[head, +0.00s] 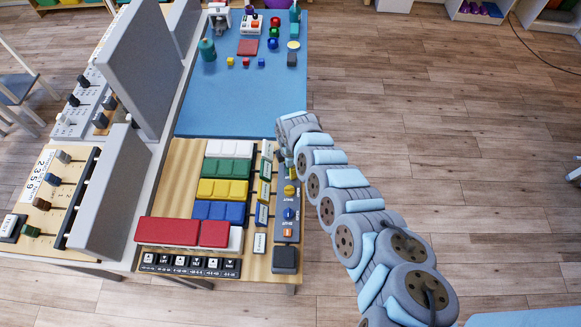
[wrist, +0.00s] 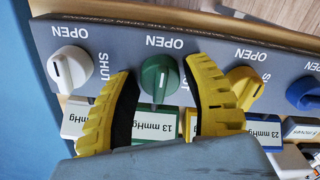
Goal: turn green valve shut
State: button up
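The green valve (wrist: 158,76) is a round knob with a raised ridge, on a grey panel (wrist: 110,33) in the wrist view. Its ridge runs up and down in the picture, in line with the OPEN label above it. The yellow fingers of my gripper (wrist: 162,82) are open, one on each side of the green knob, with visible gaps between them and it. In the head view my arm reaches to the panel (head: 279,232) and hides the green valve.
A white valve (wrist: 70,67) is left of the green one, and a blue valve (wrist: 303,92) is at the far right. Label blocks, including a 13 mmHg one (wrist: 153,122), line the panel closely. Coloured key blocks (head: 226,168) stand left of the panel.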

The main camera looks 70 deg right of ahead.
grip_shut()
jog(key=shift+r+m+p, duration=0.1)
jog(key=shift+m+p, duration=0.3)
jog(key=shift+p, duration=0.25)
jog(key=shift+r+m+p, duration=0.1)
jog(key=shift+m+p, duration=0.4)
jog(key=m+p, duration=0.1)
jog(key=m, duration=0.1)
jog(key=m+p, duration=0.1)
jog(key=m, duration=0.1)
jog(key=shift+a+f, duration=0.1)
jog(key=shift+f, duration=0.1)
jog(key=m, duration=0.6)
jog(key=shift+f, duration=0.1)
jog(key=m, duration=0.3)
jog(key=shift+m+b, duration=0.3)
jog(key=shift+m, duration=0.1)
jog(key=shift+m+b, duration=0.45)
jog(key=shift+m, duration=0.65)
